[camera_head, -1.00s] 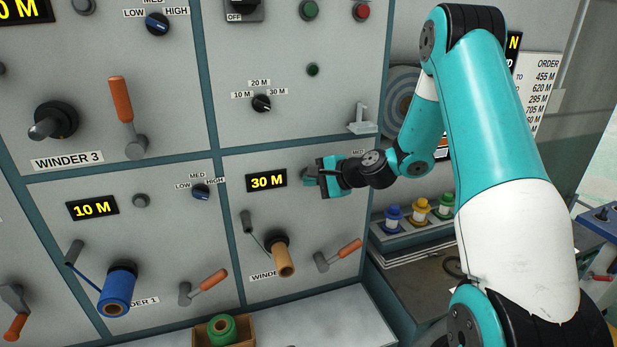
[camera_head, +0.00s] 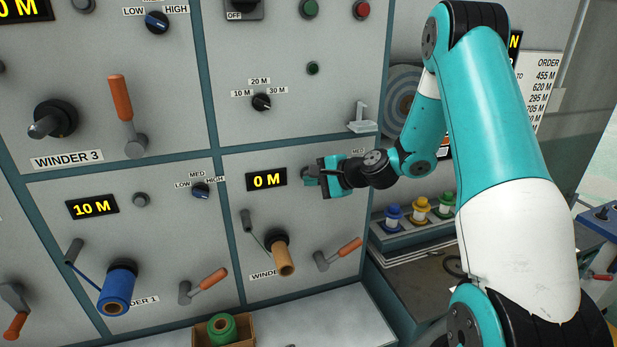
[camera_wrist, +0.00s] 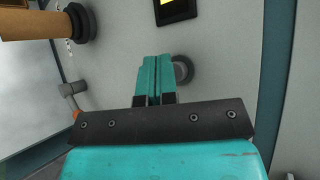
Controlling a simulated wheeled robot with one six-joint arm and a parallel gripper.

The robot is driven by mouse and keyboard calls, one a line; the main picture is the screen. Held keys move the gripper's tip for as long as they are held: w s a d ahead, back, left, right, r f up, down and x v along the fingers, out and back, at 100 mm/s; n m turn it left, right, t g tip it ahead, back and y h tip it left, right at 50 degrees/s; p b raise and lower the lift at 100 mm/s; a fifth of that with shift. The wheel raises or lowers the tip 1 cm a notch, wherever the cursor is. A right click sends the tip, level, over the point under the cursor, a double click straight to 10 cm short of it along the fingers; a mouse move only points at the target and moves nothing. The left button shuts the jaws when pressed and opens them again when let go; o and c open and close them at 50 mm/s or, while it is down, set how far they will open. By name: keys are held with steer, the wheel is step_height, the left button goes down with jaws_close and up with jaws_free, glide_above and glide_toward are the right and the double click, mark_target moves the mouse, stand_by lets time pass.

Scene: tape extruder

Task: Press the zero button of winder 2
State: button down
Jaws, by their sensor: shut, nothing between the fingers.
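The winder 2 panel carries a black display (camera_head: 266,179) that reads 0 M in yellow. My gripper (camera_head: 310,177) is shut and empty, just right of this display, with its tips at the panel. In the wrist view, the closed fingers (camera_wrist: 154,62) overlap a round grey button (camera_wrist: 182,70), which shows partly behind them. The frames suggest contact, but the exact touch point is hidden. In the head view the gripper covers the button. A tan roll (camera_head: 283,258) sits on the spindle below the display, partly covering the winder label.
An orange-handled lever (camera_head: 338,254) is below my gripper, right of the tan roll. Winder 1 (camera_head: 92,207) to the left reads 10 M and holds a blue roll (camera_head: 117,291). A small bracket (camera_head: 361,118) juts out above right. Coloured spools (camera_head: 420,210) stand at the right.

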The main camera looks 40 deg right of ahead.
steer(key=shift+s+a, duration=0.1)
steer(key=shift+s, duration=0.3)
steer(key=shift+s+a+b, duration=0.25)
steer(key=shift+s+b, duration=0.05)
steer(key=shift+s, duration=0.5)
steer(key=shift+s+a+b, duration=0.2)
steer(key=shift+s+b, duration=0.05)
steer(key=shift+s, duration=0.55)
steer(key=shift+s+a+b, duration=0.25)
steer(key=shift+s+b, duration=0.05)
steer(key=shift+s, duration=0.5)
steer(key=shift+a, duration=0.1)
steer(key=s+a+r+n+g+y+b, duration=0.1)
steer(key=s+a+n+g+y+b, duration=0.15)
steer(key=a+n, duration=0.45)
steer(key=s+a+r+n+g+y+b, duration=0.1)
steer(key=s+a+n+g, duration=0.25)
steer(key=a, duration=0.55)
steer(key=s+a+n+g+h+b, duration=0.2)
steer(key=s+n, duration=0.4)
steer(key=s, duration=0.4)
steer(key=s+a+n+g+h+b, duration=0.1)
steer(key=s+a+n, duration=0.4)
steer(key=s, duration=0.5)
steer(key=n+g+h, duration=0.1)
steer(key=n+g, duration=0.1)
steer(key=shift+a+g+b, duration=0.15)
steer(key=shift+g+b, duration=0.2)
steer(key=shift+g, duration=0.05)
steer(key=shift+n+h, duration=0.25)
